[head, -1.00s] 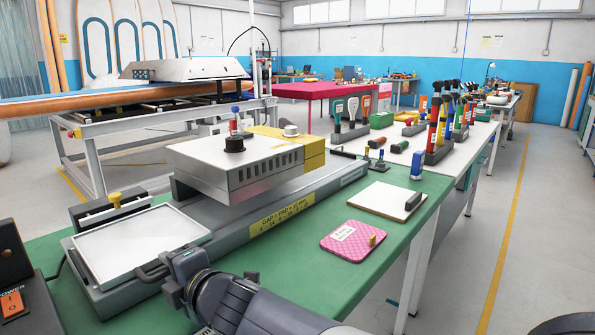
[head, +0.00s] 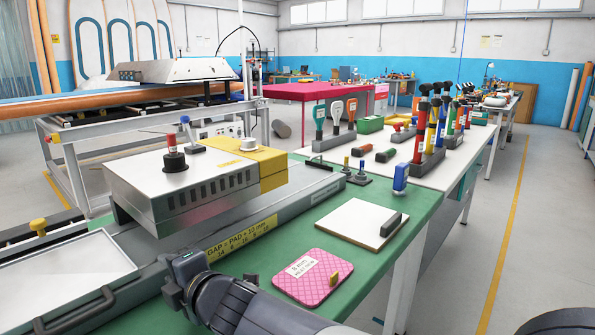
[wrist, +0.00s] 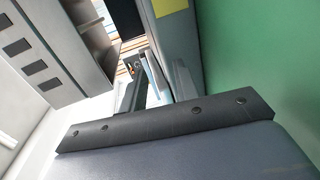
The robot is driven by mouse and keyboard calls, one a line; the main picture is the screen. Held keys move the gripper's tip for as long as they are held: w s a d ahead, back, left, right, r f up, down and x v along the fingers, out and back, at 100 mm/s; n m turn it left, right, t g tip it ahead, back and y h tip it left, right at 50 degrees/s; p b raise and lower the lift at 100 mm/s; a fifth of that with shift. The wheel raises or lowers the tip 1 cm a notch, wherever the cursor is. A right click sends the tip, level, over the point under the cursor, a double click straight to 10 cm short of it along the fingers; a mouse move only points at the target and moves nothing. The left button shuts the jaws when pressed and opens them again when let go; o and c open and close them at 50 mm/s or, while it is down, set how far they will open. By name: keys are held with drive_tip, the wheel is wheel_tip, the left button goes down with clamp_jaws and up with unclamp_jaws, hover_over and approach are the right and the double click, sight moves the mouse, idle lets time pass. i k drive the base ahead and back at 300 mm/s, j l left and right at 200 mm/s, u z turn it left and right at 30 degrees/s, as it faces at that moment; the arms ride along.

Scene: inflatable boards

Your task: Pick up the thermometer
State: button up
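No thing is plainly recognisable as the thermometer. A small upright blue device with a pale face (head: 400,178) stands near the right edge of the green bench in the head view and may be it; its details are too small to tell. My gripper (head: 178,285) is at the lower middle of the head view, over the green bench beside the long grey rail, well short of the blue device. It holds nothing that I can see. Its finger gap is not clear in either view. The wrist view shows my dark gripper parts, the grey machine and green bench top, and no blue device.
The press box (head: 200,180) with a red knob rises left of my gripper. A pink pad (head: 308,285) and a white board with a dark handle (head: 358,222) lie between my gripper and the blue device. Tool racks (head: 425,160) stand on the white table beyond.

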sight(400, 182)
drive_tip(key=i+l, duration=0.9)
drive_tip(key=l, duration=0.2)
